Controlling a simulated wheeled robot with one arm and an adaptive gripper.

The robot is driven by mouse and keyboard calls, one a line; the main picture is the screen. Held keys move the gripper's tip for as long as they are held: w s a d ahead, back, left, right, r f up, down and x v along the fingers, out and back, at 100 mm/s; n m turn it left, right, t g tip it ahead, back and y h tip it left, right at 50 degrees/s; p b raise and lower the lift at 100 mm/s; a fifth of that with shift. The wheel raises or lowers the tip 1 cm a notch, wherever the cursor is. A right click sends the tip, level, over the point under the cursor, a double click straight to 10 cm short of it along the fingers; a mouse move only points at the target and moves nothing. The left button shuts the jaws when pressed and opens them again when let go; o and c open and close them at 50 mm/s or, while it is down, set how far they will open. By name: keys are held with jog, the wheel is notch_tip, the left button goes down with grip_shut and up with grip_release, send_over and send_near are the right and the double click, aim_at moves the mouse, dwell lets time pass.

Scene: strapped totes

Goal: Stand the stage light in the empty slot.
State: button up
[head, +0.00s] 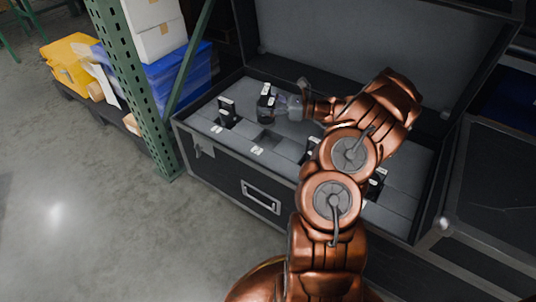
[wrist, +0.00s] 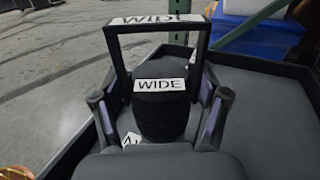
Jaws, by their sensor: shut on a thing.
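The stage light (head: 266,97) is black with a yoke and white labels; in the wrist view (wrist: 160,112) the labels on its yoke and body read WIDE. My gripper (head: 281,104) is shut on its body, one finger on each side, and the light looks roughly upright. I hold it over the grey foam of the open case, and its lower end is hidden in the wrist view. A dark square empty slot (head: 268,139) shows in the foam, nearer the case front than the light. A white label (head: 257,151) lies in front of that slot.
Another black light (head: 228,113) stands in the foam to the left. More lights (head: 377,183) are partly hidden behind my arm. The open lid (head: 370,45) rises behind. A green rack post (head: 135,85) stands close to the case's left end.

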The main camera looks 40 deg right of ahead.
jog(key=shift+s+d+f, duration=0.15)
jog(key=shift+d+f, duration=0.15)
jog(key=shift+f, duration=0.15)
jog(key=shift+f+b, duration=0.35)
notch_tip(320, 180, down, 9)
jog(key=b, duration=0.3)
